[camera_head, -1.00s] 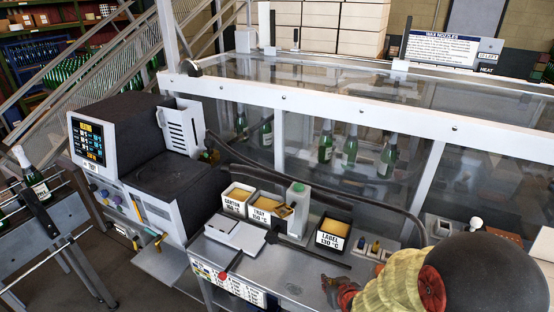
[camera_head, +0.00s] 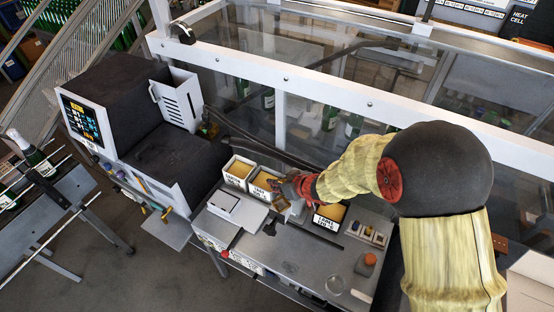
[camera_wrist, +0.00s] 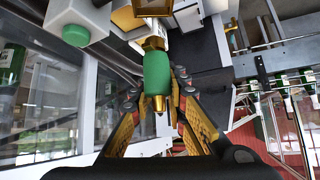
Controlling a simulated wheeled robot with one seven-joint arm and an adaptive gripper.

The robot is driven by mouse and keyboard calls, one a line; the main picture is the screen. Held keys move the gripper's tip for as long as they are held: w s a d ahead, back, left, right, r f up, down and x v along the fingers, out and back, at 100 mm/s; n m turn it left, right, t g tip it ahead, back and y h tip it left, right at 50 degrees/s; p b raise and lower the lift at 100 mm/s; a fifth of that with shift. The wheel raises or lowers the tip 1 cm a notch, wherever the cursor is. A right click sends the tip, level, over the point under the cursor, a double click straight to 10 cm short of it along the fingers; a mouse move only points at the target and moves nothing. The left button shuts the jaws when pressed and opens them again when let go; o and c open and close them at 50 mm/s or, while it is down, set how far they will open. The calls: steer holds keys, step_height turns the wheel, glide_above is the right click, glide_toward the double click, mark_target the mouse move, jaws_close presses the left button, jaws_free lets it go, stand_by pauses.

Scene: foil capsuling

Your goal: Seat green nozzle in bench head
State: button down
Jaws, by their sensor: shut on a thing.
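The green nozzle (camera_wrist: 157,73) has a green sleeve with brass at both ends. My gripper (camera_wrist: 160,100) is shut on it, with the fingers on both sides of its lower part. Its upper brass end is close to brass-coloured parts (camera_wrist: 127,17) that look like the bench head, beside a white block (camera_wrist: 75,18) with a green button. I cannot tell whether the nozzle touches the head or is inside it. In the head view my gripper (camera_head: 284,190) is over the bench by the wax trays and covers the head and nozzle.
The carton tray (camera_head: 236,182) and a second tray (camera_head: 256,190) stand left of my gripper, the label tray (camera_head: 327,226) to its right. A small nozzle rack (camera_head: 367,234) is further right. A glazed guard (camera_head: 330,90) runs behind. The bench front (camera_head: 290,265) is largely clear.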

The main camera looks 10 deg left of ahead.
steer(key=shift+w+a+r, duration=0.3)
steer(key=shift+a+r, duration=0.1)
steer(key=shift+r, duration=0.15)
steer(key=shift+s+r+n+g+y+p, duration=0.15)
steer(key=shift+n+g+y+p, duration=0.15)
steer(key=shift+p, duration=0.8)
step_height(320, 180, down, 6)
steer(key=b, duration=0.4)
steer(key=shift+p, duration=0.5)
stand_by(1.2)
steer(key=shift+f+b, duration=1.2)
steer(key=shift+f, duration=0.5)
steer(key=shift+r, duration=0.1)
steer(key=shift+r+p, duration=1.2)
steer(key=shift+p, duration=0.05)
stand_by(0.9)
